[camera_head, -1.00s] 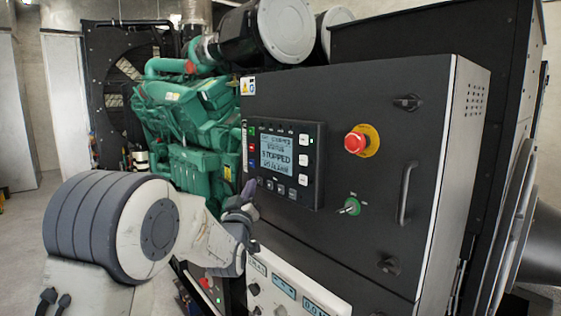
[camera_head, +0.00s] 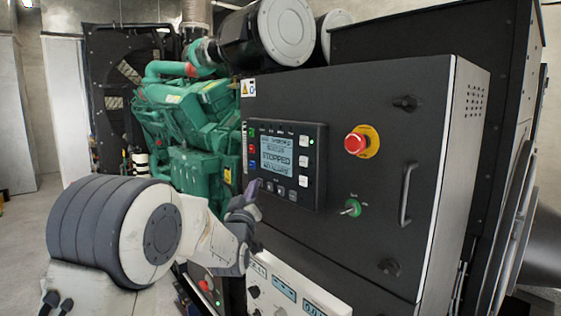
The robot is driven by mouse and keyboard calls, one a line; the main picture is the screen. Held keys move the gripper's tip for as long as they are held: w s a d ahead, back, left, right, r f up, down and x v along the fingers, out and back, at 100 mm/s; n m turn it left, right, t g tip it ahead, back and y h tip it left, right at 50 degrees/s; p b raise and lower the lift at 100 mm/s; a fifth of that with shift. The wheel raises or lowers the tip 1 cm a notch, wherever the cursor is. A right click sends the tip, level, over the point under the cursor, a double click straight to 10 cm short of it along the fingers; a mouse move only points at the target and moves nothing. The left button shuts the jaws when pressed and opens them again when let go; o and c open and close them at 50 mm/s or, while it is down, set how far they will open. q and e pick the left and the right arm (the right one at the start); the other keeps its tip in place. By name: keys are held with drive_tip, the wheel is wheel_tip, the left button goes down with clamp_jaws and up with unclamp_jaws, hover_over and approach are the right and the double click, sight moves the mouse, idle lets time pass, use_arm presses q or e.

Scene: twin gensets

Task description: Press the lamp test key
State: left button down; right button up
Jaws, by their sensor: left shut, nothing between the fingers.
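The control module (camera_head: 285,163) is a black panel with a lit screen (camera_head: 276,158) that reads STOPPED, set in the dark cabinet door. Small keys run along its left side, right side and bottom edge. I cannot tell which is the lamp test key; the labels are too small to read. My left gripper (camera_head: 254,187) is shut and empty. Its tip is at the lower left corner of the module, close to the bottom row of keys (camera_head: 281,190). I cannot tell whether it touches a key. My right gripper is not in view.
A white panel with meters (camera_head: 290,290) lies below. The green engine (camera_head: 190,120) stands behind to the left.

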use_arm(q)
drive_tip(key=shift+s+a+b, duration=0.6)
drive_tip(key=shift+b, duration=0.1)
drive_tip(key=s+a+b, duration=0.3)
drive_tip(key=s+a, duration=0.1)
drive_tip(key=shift+s+a, duration=0.15)
idle(0.5)
idle(0.5)
